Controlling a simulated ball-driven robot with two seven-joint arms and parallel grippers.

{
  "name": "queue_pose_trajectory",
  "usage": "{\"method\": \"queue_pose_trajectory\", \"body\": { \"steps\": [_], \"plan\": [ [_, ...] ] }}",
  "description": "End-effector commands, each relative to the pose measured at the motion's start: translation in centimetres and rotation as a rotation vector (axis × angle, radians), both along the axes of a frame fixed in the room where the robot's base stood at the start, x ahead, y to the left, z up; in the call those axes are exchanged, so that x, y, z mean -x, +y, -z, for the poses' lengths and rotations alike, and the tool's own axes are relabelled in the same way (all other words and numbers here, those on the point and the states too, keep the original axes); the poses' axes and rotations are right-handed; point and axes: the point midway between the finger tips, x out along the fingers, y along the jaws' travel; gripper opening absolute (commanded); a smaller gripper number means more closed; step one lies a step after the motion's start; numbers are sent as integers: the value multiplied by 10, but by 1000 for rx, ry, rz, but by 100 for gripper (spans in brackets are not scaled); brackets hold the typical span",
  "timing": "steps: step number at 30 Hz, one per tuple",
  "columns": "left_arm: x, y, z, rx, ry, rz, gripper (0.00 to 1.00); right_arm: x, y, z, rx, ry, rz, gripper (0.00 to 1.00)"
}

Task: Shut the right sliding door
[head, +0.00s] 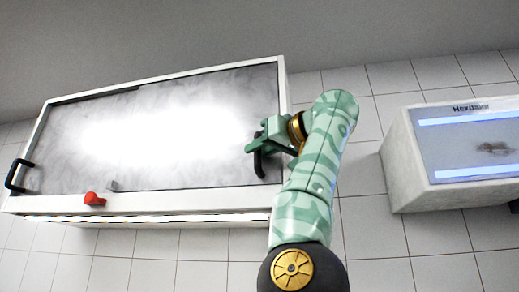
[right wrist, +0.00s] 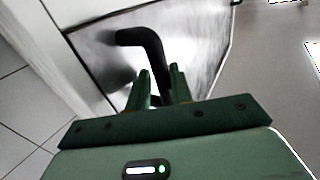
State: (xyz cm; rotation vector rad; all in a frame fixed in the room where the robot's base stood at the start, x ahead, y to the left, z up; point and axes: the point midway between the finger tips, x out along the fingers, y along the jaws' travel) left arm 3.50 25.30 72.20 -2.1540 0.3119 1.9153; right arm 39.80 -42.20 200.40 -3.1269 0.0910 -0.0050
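A white-framed wall cabinet (head: 150,203) has a grey, glossy front with strong glare. The right sliding door (head: 225,165) reaches close to the right frame post; glare hides where the panels meet. Its black handle (head: 259,166) is near the right edge and shows large in the right wrist view (right wrist: 142,38). My right gripper (head: 254,143) is at this handle. In the wrist view its two fingertips (right wrist: 159,72) stand a little apart, with the handle bar running between or just behind them. Whether they grip it is unclear. My left gripper is not in view.
Another black handle (head: 16,174) is at the cabinet's left end. A red knob (head: 94,199) and a small grey piece (head: 113,186) are at the lower edge. A white wall unit (head: 408,165) with blue light strips hangs at right. Tiled wall lies between them.

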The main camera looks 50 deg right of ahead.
Motion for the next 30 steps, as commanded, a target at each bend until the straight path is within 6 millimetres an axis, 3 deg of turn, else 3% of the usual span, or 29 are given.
{"method": "queue_pose_trajectory", "body": {
  "steps": [7,11,24,30],
  "plan": [
    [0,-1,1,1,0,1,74,1,0,1,0,1,0,22],
    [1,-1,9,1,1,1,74,14,1,2,1,-1,-1,22],
    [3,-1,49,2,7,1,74,126,8,3,1,-1,-1,22],
    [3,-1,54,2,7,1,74,155,9,2,1,1,0,22]
  ]
}}
